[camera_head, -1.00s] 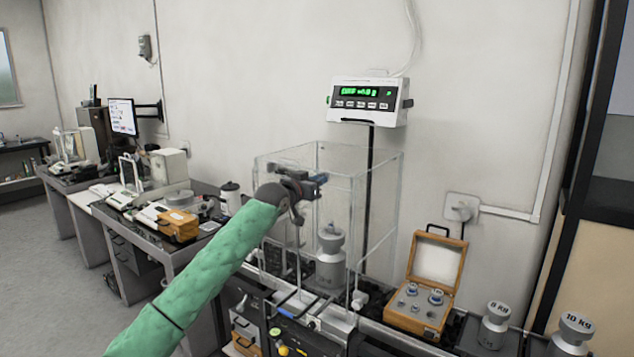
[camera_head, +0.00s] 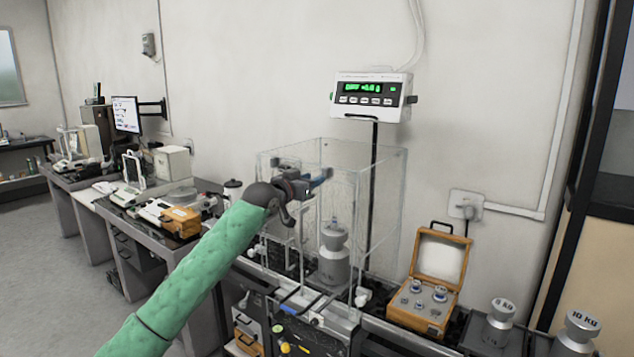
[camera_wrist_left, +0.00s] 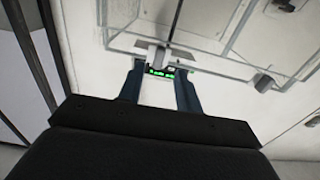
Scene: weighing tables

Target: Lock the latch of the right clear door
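The clear box (camera_head: 380,200) with the clear doors stands on the weighing table, a grey weight (camera_head: 333,262) inside it. My left gripper (camera_head: 322,183), on the green-sleeved arm, is at the upper front of the box. In the left wrist view, its two dark blue fingers (camera_wrist_left: 160,85) are apart with nothing clearly gripped. A grey block (camera_wrist_left: 158,54) on the clear frame shows just beyond the fingertips; I cannot tell whether it is the latch. Another grey knob (camera_wrist_left: 263,82) is to the right. Which panel is the right door, and the latch's state, are unclear. My right gripper is out of view.
A lit display (camera_head: 372,95) stands on a black post behind the box. An open wooden weight case (camera_head: 432,285) and two large weights, one of them marked 10 KG (camera_head: 574,332), are to the right. Side tables with instruments and a monitor (camera_head: 126,115) are at left.

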